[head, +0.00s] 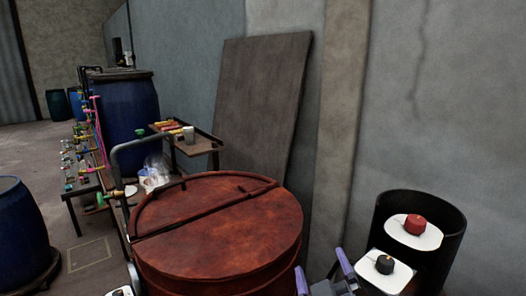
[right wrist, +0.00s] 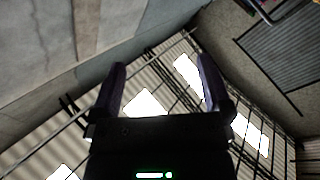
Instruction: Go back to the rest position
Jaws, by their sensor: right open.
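My right gripper (head: 320,260) shows at the bottom of the head view, its two purple fingers spread apart and pointing up. It is empty, in front of the right side of a rust-red round vat (head: 225,215). In the right wrist view the gripper (right wrist: 161,68) also shows open, with nothing between its fingers. Behind it there are bright roof windows and beams. My left gripper is not in view.
A wooden board (head: 262,105) leans on the wall. Blue barrels (head: 130,105), a small table (head: 190,145) and a pipe-covered bench stand left. Floor shows at far left.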

